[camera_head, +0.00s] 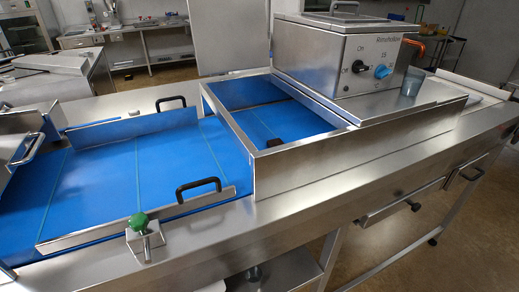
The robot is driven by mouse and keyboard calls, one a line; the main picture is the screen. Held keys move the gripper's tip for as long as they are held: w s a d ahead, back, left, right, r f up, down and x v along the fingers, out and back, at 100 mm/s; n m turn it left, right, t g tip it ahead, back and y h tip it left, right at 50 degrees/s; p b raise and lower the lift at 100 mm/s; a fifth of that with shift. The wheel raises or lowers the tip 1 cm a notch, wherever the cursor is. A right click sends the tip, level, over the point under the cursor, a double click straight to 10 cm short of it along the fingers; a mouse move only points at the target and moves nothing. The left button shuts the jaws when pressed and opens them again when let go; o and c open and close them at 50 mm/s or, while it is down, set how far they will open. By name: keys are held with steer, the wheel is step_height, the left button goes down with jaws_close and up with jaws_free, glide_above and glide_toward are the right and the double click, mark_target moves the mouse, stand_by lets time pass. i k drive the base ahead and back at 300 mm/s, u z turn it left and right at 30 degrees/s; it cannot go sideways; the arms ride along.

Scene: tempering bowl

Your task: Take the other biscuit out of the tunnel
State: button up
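The tunnel (330,165) is a low steel box over the blue belt (100,185). Its near-left part is open at the top, and blue belt shows inside. A small dark thing (274,143) shows at the inner side of its near wall; I cannot tell if it is a biscuit or a fitting. No other biscuit can be made out. The part under the steel cover (385,105) is hidden. My gripper is not in view.
Side rails with black handles (198,189) and a green knob (139,221) flank the belt. The open belt is clear.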

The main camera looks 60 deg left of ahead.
mark_target(275, 142)
steer(key=u, duration=1.55)
